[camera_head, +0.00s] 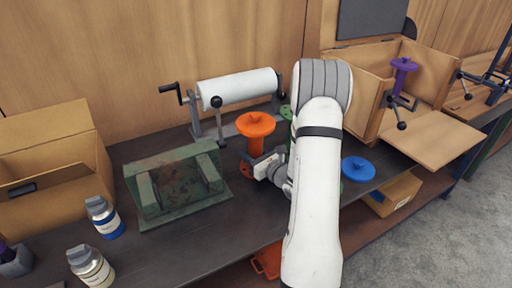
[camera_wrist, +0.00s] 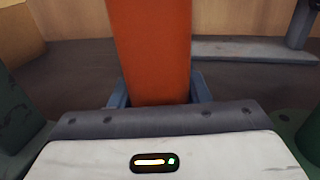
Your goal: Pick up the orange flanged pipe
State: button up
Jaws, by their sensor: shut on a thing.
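The orange flanged pipe (camera_head: 255,124) stands upright on the dark workbench in the head view, with a wide round flange on top and a lower flange partly hidden by my gripper. My gripper (camera_head: 258,166) is at the pipe's lower shaft, coming from the right. In the wrist view the orange shaft (camera_wrist: 150,50) rises between the two bluish fingers (camera_wrist: 160,95), which are shut on it. I cannot tell whether the lower flange touches the bench.
A green box-like holder (camera_head: 178,185) stands left of the pipe. A crank roller (camera_head: 238,88) is behind it. A green flanged piece (camera_head: 286,113) is partly hidden behind my arm. A blue flanged piece (camera_head: 358,169) is at right.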

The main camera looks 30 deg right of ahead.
jog(key=c, duration=0.3)
grip_shut()
jog(key=shift+r, duration=0.15)
